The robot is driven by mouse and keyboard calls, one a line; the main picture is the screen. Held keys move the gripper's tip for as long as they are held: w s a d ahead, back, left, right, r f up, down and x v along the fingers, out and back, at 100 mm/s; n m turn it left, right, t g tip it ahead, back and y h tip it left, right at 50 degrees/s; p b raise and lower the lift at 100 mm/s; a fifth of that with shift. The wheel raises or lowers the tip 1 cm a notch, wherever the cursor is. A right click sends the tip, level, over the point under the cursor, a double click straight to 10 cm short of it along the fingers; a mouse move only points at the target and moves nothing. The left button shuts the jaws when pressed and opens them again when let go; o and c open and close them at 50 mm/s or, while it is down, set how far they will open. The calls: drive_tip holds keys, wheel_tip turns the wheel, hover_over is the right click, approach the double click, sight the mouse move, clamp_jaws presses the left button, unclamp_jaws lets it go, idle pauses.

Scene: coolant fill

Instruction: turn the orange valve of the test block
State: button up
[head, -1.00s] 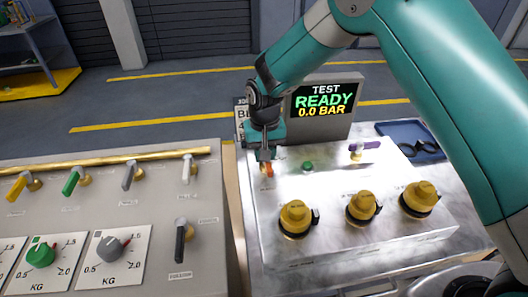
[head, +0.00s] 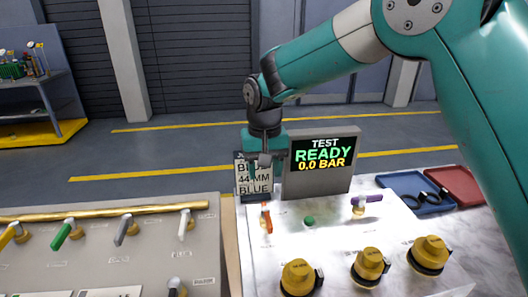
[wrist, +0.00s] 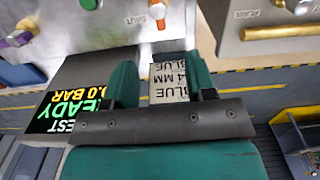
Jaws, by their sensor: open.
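The orange valve (head: 267,220) stands at the left of the pale test block (head: 335,245), its small handle pointing toward the near side. My gripper (head: 264,172) hangs above and behind the valve in the head view, clear of it. The orange valve (wrist: 158,14) shows there at the top edge, beyond the fingertips. The block's screen (head: 322,152) reads TEST READY 0.0 BAR.
A green button (head: 309,221) and a purple-handled valve (head: 367,205) are right of the orange valve. Several yellow caps (head: 367,267) line the near side. A grey panel (head: 120,255) with several valves is left; blue (head: 415,193) and red (head: 455,190) trays are right.

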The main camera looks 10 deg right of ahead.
wheel_tip(320, 180, up, 6)
drive_tip(key=shift+f, duration=0.1)
drive_tip(key=shift+s, duration=0.1)
drive_tip(key=s+d+n+y, duration=0.2)
drive_tip(key=s+d+n, duration=0.1)
drive_tip(key=s, duration=1.1)
drive_tip(key=s+d+r+n+y, duration=0.1)
drive_tip(key=s+d+n+y, duration=0.1)
drive_tip(key=s, duration=1.3)
drive_tip(key=shift+d+r+n, duration=0.25)
drive_tip(key=shift+d+n, duration=0.4)
drive_tip(key=shift+n, duration=0.25)
drive_tip(key=m+h+b, duration=0.4)
drive_tip(key=m+b, duration=0.1)
drive_tip(key=m, duration=0.5)
hover_over(266, 208)
wheel_tip(266, 208, down, 4)
wheel_tip(266, 208, down, 17)
drive_tip(key=shift+r+p, duration=0.15)
drive_tip(key=shift+p, duration=0.6)
